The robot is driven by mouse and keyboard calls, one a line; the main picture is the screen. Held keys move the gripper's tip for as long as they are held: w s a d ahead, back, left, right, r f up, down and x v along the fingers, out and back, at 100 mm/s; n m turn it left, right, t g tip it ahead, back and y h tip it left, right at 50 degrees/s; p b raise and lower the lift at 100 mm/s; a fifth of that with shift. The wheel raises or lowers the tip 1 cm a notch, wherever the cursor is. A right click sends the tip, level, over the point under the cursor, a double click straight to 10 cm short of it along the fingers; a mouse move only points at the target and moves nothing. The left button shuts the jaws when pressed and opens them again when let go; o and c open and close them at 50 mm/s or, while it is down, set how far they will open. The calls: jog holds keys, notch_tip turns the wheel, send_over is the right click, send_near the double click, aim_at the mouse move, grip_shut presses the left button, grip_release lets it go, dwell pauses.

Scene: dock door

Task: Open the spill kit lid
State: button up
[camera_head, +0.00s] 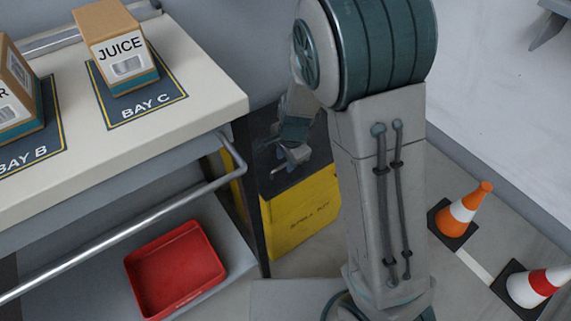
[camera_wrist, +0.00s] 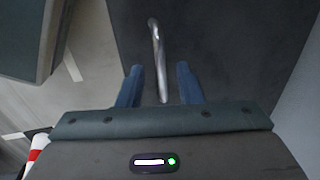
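The spill kit is a yellow box (camera_head: 302,218) with "SPILL KIT" on its front, standing on the floor right of the bench. Its dark lid (camera_head: 312,183) looks closed; part of it is hidden behind my arm. In the wrist view the lid (camera_wrist: 235,50) fills much of the picture. A metal bar handle (camera_wrist: 156,40) on the lid runs down between my fingers. My gripper (camera_wrist: 159,67) is open, a blue finger on each side of the handle with visible gaps. In the head view my gripper (camera_head: 294,155) is low over the lid.
A bench (camera_head: 205,75) with a front rail (camera_head: 110,240) stands at left, carrying a juice box (camera_head: 118,50) and another carton (camera_head: 18,95). A red tray (camera_head: 175,270) sits on its lower shelf. Two cones (camera_head: 464,207) (camera_head: 530,287) stand at right.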

jog(key=shift+w+a+f, duration=0.1)
jog(key=shift+f, duration=0.45)
grip_shut()
jog(key=shift+r, duration=0.15)
